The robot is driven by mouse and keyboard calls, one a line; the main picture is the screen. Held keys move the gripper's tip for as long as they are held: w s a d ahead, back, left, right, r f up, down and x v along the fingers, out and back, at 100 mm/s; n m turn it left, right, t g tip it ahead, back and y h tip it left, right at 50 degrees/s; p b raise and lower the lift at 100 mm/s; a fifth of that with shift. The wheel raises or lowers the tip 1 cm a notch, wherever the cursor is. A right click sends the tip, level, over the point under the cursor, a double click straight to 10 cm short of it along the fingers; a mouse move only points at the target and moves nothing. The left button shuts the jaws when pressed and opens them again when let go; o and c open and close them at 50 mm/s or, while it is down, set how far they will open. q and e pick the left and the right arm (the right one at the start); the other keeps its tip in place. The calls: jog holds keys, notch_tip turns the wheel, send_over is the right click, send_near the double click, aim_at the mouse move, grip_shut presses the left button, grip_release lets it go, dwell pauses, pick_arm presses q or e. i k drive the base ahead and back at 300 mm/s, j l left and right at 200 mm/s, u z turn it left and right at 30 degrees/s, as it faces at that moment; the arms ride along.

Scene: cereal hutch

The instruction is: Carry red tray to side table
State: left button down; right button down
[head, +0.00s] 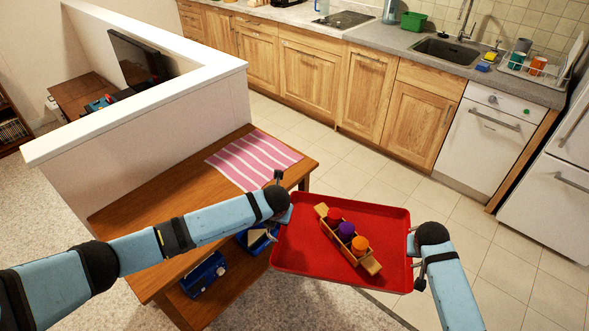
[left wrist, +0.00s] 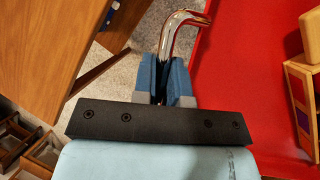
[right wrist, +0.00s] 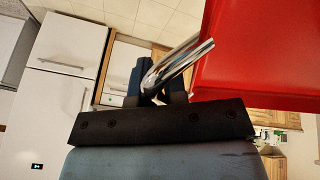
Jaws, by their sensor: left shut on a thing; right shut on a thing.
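The red tray (head: 300,258) is held between my two arms, over the floor just right of the wooden side table (head: 160,203) in the head view. A wooden holder (head: 372,266) with red, purple and orange round pieces lies on the tray. My left gripper (head: 277,222) is shut on the tray's left metal handle, which shows in the left wrist view (left wrist: 185,22). My right gripper (head: 412,243) is shut on the right metal handle, which shows in the right wrist view (right wrist: 175,65). A pink striped cloth (head: 254,160) lies on the table's far end.
Blue bins (head: 204,275) stand on the table's lower shelf. A white half wall (head: 150,118) runs behind the table. Kitchen cabinets (head: 310,75) and a dishwasher (head: 484,140) line the back. The tabletop left of the cloth looks bare; tiled floor is open behind the tray.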

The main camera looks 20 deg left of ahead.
aim_at(173, 212)
jog(key=i+u, duration=0.35)
jog(key=i, duration=0.4)
jog(key=i+u, duration=0.25)
jog(key=i+l+u, duration=0.1)
jog(key=u, duration=1.35)
